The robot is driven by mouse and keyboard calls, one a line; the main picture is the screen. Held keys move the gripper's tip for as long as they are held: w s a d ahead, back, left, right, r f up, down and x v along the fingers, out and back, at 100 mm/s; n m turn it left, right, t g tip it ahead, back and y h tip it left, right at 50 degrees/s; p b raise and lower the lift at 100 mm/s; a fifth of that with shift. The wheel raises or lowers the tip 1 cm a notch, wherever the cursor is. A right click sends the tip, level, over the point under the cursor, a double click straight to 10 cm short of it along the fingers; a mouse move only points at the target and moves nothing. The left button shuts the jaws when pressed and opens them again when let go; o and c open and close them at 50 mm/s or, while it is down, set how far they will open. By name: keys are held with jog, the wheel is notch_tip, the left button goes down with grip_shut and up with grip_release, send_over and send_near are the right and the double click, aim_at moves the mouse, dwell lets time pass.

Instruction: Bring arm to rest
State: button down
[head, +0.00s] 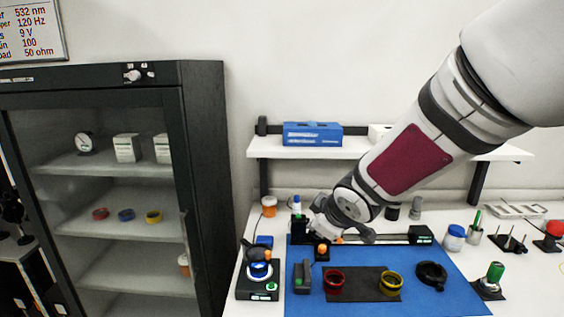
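My arm reaches in from the upper right of the head view, with a white and grey link and a dark red panel. My gripper (340,228) is at its lower end, above the back of the blue mat (455,283). It is small and partly hidden by my own wrist, so I cannot tell whether its fingers are open or shut. I see nothing clearly held in it. A black device with an orange knob (322,250) stands just below and left of it. I cannot tell whether they touch.
Red (335,281) and yellow (391,284) rings sit on a dark pad, with a black ring (431,274) to their right. A stirrer-like device (258,284) stands left. A wall shelf (305,150) is behind; a glass-door cabinet (205,170) stands left.

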jog(key=s+d+r+m+g+h, duration=0.1)
jog(key=s+d+r+m, duration=0.4)
jog(key=s, duration=0.4)
jog(key=s+d+r+m+g+h, duration=0.15)
jog(key=s+d+r+m, duration=0.35)
jog(key=s, duration=0.5)
jog(key=s+m, duration=0.1)
jog(key=s, duration=0.9)
jog(key=shift+d+f+m+y, duration=0.3)
jog(key=shift+f+y, duration=0.05)
jog(key=shift+f, duration=0.05)
